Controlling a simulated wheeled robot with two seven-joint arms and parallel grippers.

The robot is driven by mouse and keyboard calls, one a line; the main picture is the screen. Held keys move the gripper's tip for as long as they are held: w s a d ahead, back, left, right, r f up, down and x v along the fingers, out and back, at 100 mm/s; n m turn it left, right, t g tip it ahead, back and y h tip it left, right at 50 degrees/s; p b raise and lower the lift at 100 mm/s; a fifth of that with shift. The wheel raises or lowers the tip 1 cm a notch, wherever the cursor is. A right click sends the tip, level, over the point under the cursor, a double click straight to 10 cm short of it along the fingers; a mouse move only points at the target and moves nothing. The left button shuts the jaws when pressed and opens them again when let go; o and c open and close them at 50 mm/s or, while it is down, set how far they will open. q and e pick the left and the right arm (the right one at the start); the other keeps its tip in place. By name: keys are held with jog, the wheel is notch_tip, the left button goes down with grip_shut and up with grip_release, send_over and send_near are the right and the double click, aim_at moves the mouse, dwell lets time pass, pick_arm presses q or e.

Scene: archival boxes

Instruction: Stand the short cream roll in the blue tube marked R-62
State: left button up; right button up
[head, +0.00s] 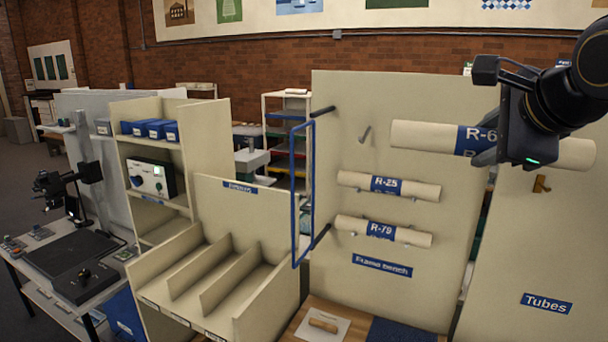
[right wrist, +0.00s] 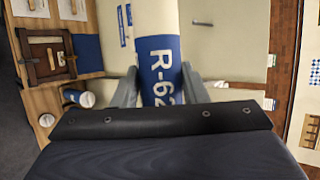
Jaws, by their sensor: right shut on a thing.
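My right gripper (head: 490,155) is shut around the middle of a cream roll (head: 424,135) with a blue band. The band reads "R-6" in the head view, its end covered by the gripper. In the right wrist view the roll (right wrist: 156,20) lies between the fingers (right wrist: 157,88) and its band reads "R-62". The roll is roughly level in front of the upright panel; I cannot tell its gap from the panel. Both ends stick out past the gripper. No blue tube marked R-62 is visible. My left gripper is not in view.
Rolls R-25 (head: 350,180) and R-79 (head: 352,224) lie on pegs of the cream panel (head: 400,285). A blue frame (head: 294,200) hangs at its left edge. A "Tubes" sign (head: 546,303) is on a panel at right. Cream dividers (head: 230,280) stand left of the bench.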

jog(key=w+a+f+n+y+b, duration=0.1)
jog(key=w+a+f, duration=0.1)
jog(key=w+f, duration=0.6)
jog(key=w+a+f, duration=0.1)
jog(key=w+f, duration=0.2)
jog(key=f, duration=0.9)
jog(key=s+a+f+n+y+b, duration=0.1)
jog(key=s+f, duration=0.2)
jog(key=f, duration=1.1)
jog(key=s+a+f+n+b, duration=0.1)
jog(key=s+a+f, duration=0.1)
jog(key=f, duration=1.2)
jog(key=shift+s+y, duration=0.4)
jog(key=shift+g, duration=0.3)
